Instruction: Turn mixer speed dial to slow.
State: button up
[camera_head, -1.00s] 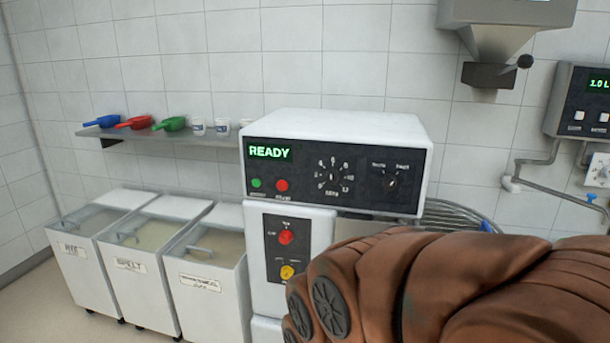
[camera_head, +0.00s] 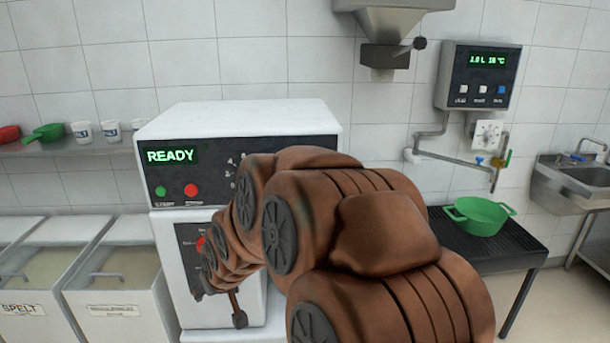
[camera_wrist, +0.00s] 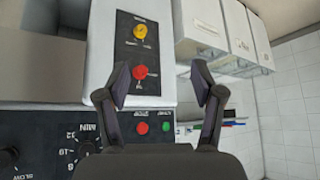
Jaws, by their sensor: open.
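The mixer (camera_head: 240,118) is a white box with a dark front panel and a lit READY display (camera_head: 170,156). In the head view my arm covers the right part of the panel, so the speed dial is hidden there. In the wrist view the dark speed dial (camera_wrist: 8,158) is cut by the left edge, with a SLOW label beside it; its setting cannot be read. The timer dial (camera_wrist: 85,147) shows left of my gripper. My gripper (camera_wrist: 160,88) is open and empty, its fingers in front of the mixer near a red knob (camera_wrist: 139,72), apart from the speed dial.
Green and red buttons (camera_head: 190,190) sit below the display. A yellow knob (camera_wrist: 140,32) is on the lower panel. Flour bins (camera_head: 115,285) stand left. A hopper (camera_head: 385,55) hangs above. A green bowl (camera_head: 480,218) sits on a black table at right.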

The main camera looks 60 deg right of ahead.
jog(key=w+d+r+m+t+h+p, duration=0.1)
jog(key=d+r+m+t+h, duration=0.2)
jog(key=d, duration=0.9)
jog(key=d+r+m+t+h, duration=0.15)
jog(key=d+r+h, duration=0.25)
jog(key=d, duration=0.7)
jog(key=s+d+r+m+h, duration=0.2)
jog(key=s+d+r+h, duration=0.25)
jog(key=d, duration=0.45)
jog(key=p+x, duration=0.3)
jog(key=x, duration=0.4)
jog(key=shift+d+r+t+p, duration=0.2)
jog(key=shift+r+t+p, duration=0.1)
jog(key=shift+t, duration=0.15)
jog(key=shift+y, duration=0.25)
jog(key=shift+c, duration=0.2)
jog(key=c, duration=1.1)
